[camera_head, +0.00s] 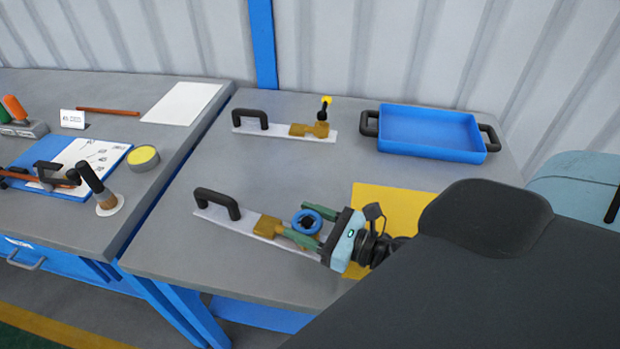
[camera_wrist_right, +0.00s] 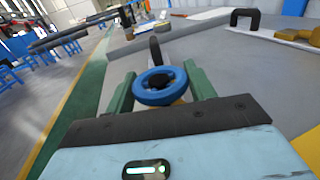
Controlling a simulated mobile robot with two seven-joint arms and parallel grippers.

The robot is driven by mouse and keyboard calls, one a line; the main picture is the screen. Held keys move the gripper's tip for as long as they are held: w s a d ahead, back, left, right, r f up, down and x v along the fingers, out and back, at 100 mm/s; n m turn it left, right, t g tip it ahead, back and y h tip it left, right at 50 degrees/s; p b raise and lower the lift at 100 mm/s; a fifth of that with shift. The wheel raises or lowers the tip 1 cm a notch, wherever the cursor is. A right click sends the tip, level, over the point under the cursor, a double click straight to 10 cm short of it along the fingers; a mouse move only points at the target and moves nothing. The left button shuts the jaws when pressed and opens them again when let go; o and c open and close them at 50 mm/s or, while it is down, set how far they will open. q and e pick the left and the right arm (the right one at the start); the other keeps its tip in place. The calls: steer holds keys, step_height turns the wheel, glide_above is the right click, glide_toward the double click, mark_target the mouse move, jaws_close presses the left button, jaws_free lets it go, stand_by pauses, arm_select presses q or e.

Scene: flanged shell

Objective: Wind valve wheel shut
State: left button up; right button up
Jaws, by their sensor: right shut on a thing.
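The blue valve wheel (camera_head: 297,217) sits above a brass valve body (camera_head: 268,227) on a white plate (camera_head: 232,221) with a black handle (camera_head: 217,203), near the front of the grey table. My right gripper (camera_head: 302,223) comes in from the right with its green fingers on either side of the wheel, shut on it. In the right wrist view the wheel (camera_wrist_right: 160,98) lies between the two green fingers. Which way the wheel is turned cannot be told. My left gripper is not in view.
A second plate with a brass valve (camera_head: 311,130) and a yellow-tipped black lever (camera_head: 325,108) lies farther back. A blue tray (camera_head: 430,135) stands at the back right. A yellow mat (camera_head: 390,208) lies partly under my right arm. A cluttered bench (camera_head: 105,150) stands left.

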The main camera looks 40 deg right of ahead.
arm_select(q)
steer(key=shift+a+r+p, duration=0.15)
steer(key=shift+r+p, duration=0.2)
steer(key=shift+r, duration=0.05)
arm_select(e)
steer(key=shift+m+t+h, duration=0.5)
steer(key=shift+m+h, duration=0.3)
steer(key=shift+h, duration=0.4)
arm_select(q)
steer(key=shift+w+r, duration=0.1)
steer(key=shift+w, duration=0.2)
arm_select(e)
steer(key=shift+h, duration=0.3)
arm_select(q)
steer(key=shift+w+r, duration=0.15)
arm_select(e)
steer(key=o, duration=1)
